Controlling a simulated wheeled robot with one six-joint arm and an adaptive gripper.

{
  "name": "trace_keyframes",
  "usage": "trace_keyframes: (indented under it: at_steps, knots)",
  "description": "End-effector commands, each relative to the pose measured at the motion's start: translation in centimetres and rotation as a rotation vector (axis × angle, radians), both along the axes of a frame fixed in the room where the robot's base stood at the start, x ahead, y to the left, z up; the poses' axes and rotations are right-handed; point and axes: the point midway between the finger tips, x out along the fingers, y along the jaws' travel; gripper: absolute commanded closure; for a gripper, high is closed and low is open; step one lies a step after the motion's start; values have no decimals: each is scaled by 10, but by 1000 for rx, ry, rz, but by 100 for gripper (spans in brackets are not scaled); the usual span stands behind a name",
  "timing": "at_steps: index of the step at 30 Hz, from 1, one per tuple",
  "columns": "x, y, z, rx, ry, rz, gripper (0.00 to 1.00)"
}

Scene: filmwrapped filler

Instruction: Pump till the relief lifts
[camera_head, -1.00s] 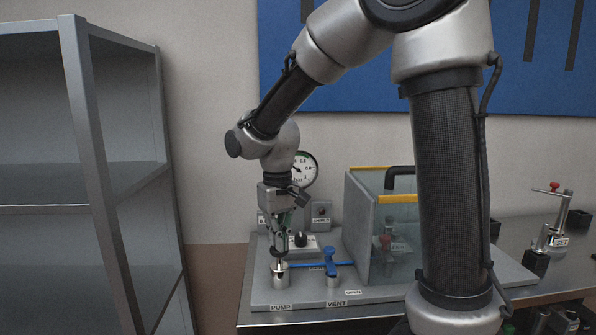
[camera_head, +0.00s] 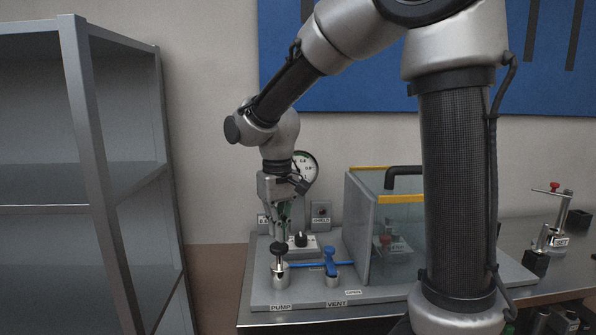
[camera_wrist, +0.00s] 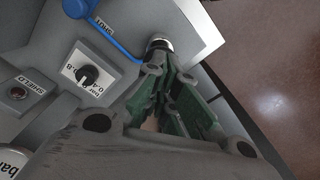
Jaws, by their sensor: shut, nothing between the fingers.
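The pump (camera_head: 280,275) is a small metal cylinder on the grey base plate, with its black knob (camera_head: 278,248) raised on a rod. My gripper (camera_head: 283,238) is shut and empty, pointing down right by the knob; I cannot tell whether they touch. In the wrist view the green-padded fingers (camera_wrist: 165,72) hide the knob, and part of the pump's metal body (camera_wrist: 160,43) shows past them. The relief valve, with a red top (camera_head: 385,240), stands behind the clear shield. The round gauge (camera_head: 306,167) is partly hidden by my wrist; its reading is unclear.
The blue vent lever (camera_head: 330,262) stands just right of the pump. The clear shield box (camera_head: 357,225) with yellow edging is further right. A black dial knob (camera_head: 301,240) sits behind the pump. A grey shelf (camera_head: 85,150) is at left. A valve fixture marked SET (camera_head: 551,238) stands at right.

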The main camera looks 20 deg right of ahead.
Motion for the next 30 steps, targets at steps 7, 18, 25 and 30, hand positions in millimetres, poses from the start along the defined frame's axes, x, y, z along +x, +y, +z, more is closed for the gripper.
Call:
trace_keyframes:
  at_steps: [7, 18, 25, 30]
  knots:
    - [0, 0, 0, 0, 0, 0, 100]
    - [0, 0, -26, 0, 2, 0, 100]
    - [-1, 0, -47, -1, 3, 0, 100]
    - [1, 0, -40, 0, -1, 0, 100]
